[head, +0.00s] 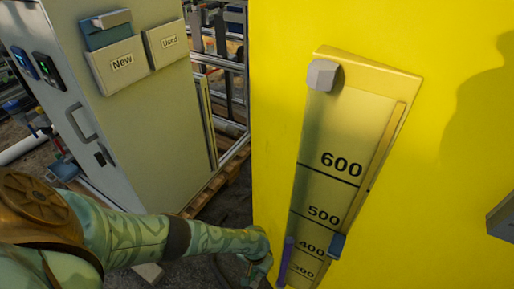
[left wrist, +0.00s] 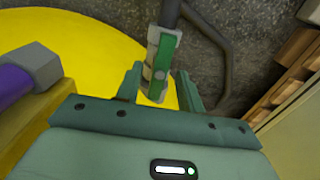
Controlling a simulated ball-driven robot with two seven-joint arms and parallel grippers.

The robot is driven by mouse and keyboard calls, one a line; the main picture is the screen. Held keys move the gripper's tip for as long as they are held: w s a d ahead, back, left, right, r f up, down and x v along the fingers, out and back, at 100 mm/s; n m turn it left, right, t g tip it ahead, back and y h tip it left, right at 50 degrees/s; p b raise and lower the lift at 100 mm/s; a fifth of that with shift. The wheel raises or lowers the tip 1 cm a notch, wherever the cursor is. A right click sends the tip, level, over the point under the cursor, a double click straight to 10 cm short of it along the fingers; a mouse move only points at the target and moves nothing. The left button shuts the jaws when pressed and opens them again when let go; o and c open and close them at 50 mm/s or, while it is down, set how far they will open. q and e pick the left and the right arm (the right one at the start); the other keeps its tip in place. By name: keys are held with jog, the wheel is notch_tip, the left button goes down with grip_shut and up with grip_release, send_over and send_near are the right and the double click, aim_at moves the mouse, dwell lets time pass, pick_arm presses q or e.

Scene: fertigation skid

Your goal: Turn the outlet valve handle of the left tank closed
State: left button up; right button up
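The large yellow tank (head: 465,60) fills the right half of the head view. It also shows at the left of the left wrist view (left wrist: 90,45). The green valve handle (left wrist: 165,52) stands on a pale fitting on a dark pipe in the left wrist view. My left gripper (left wrist: 161,84) is open, with one finger on each side of the lower part of the handle and visible gaps. Contact is not visible. In the head view my left gripper (head: 258,270) is low beside the tank's lower left edge; the valve is not clearly visible there. My right gripper is not in view.
A level gauge (head: 340,135) with numbers and a purple tube (head: 287,258) is on the tank front. A pale cabinet (head: 160,120) with "New" and "Used" holders stands left. A dark curved pipe (left wrist: 222,50) lies right of the handle. A grey block (head: 503,218) shows at the right edge.

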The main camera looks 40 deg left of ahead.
pick_arm(q)
jog(key=shift+f, duration=0.1)
grip_shut()
